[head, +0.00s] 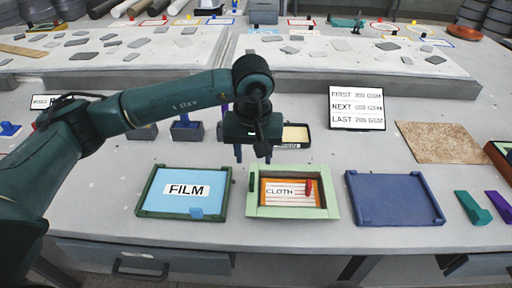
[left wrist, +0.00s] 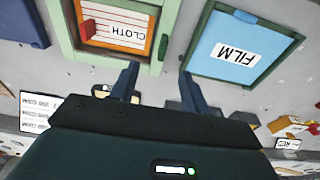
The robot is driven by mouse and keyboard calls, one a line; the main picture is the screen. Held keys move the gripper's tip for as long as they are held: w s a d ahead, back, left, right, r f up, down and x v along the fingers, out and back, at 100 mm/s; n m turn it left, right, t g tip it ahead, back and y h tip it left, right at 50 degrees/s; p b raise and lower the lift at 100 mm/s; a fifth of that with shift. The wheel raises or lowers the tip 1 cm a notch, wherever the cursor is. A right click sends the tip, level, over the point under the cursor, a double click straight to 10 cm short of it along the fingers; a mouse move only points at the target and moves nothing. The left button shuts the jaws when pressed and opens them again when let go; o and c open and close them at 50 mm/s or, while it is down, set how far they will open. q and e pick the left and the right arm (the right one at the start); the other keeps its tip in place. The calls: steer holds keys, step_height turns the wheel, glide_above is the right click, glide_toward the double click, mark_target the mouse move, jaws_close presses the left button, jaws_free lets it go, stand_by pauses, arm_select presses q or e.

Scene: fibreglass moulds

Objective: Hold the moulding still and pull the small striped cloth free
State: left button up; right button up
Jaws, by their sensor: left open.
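A pale green moulding frame (head: 330,206) sits on the bench at front centre. Inside it lies an orange-and-white striped cloth (head: 290,199) with a white CLOTH label and a small red piece (head: 309,187) standing near its right side. The frame (left wrist: 155,50) and striped cloth (left wrist: 105,42) also show at the upper left of the left wrist view. My left gripper (head: 253,155) is open and empty, its fingers pointing down above the bench just behind the frame. In the left wrist view the open fingers (left wrist: 158,76) are apart, with bare bench between them. My right gripper is not in view.
A blue FILM tray (head: 141,203) with a dark green rim lies left of the frame, a dark blue tray (head: 392,198) right of it. Behind stand a lettered sign (head: 356,107), a small black-edged tray (head: 296,133) and a brown board (head: 440,142). Green and purple blocks lie far right.

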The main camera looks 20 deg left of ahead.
arm_select(q)
steer(key=f, duration=0.4)
steer(key=w+f+p, duration=0.1)
steer(key=f, duration=0.7)
steer(key=shift+w+a, duration=0.15)
jaws_close()
stand_by(0.9)
